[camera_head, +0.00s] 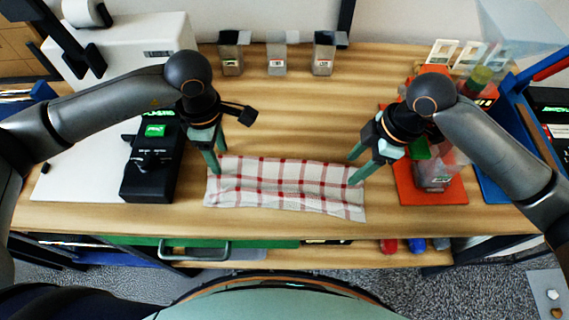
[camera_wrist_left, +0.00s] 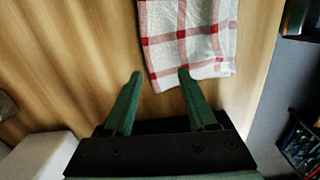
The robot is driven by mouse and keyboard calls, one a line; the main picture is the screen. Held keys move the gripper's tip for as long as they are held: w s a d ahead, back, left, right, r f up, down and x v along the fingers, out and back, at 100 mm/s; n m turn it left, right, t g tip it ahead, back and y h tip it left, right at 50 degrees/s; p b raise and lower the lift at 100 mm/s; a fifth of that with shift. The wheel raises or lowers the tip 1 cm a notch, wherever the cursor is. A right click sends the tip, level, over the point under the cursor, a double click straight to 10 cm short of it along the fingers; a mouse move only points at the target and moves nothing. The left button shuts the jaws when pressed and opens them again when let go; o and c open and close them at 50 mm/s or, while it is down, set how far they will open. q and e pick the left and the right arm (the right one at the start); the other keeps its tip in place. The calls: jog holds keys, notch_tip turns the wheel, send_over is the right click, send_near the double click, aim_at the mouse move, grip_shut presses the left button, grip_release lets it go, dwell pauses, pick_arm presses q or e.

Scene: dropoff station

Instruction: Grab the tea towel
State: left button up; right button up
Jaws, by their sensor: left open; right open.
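The tea towel (camera_head: 285,187) is white with red checks and lies flat, slightly rumpled, on the wooden table. My left gripper (camera_head: 218,160) is open at the towel's left end in the head view. In the left wrist view my left gripper (camera_wrist_left: 160,78) has its fingers apart; one fingertip overlaps the edge of the towel (camera_wrist_left: 190,35) and the other is over bare wood. Whether it touches the cloth I cannot tell. My right gripper (camera_head: 362,166) is open near the towel's right end, its fingertips by the upper right corner. Neither holds anything.
A black device with a green display (camera_head: 152,160) stands left of the towel. An orange tray (camera_head: 405,187) with a clear bag is at the right. Three small grey containers (camera_head: 277,55) stand at the back. The wooden table (camera_head: 300,110) behind the towel is clear.

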pick_arm(q)
jog(key=shift+f+b, duration=0.35)
jog(key=shift+f, duration=0.1)
pick_arm(e)
jog(key=shift+f, duration=0.45)
pick_arm(q)
jog(key=shift+r, duration=0.1)
jog(key=shift+c, duration=0.2)
pick_arm(e)
jog(key=shift+c, duration=0.2)
pick_arm(q)
jog(key=shift+c, duration=0.7)
pick_arm(e)
jog(key=shift+c, duration=0.7)
pick_arm(q)
jog(key=shift+f, duration=0.2)
jog(key=c, duration=0.7)
pick_arm(e)
jog(key=c, duration=0.7)
pick_arm(q)
jog(key=shift+s, duration=0.1)
grip_shut()
pick_arm(e)
jog(key=shift+s+d+f, duration=0.1)
jog(key=shift+f, duration=0.05)
grip_shut()
pick_arm(q)
jog(key=shift+r, duration=0.15)
pick_arm(e)
jog(key=shift+r, duration=0.2)
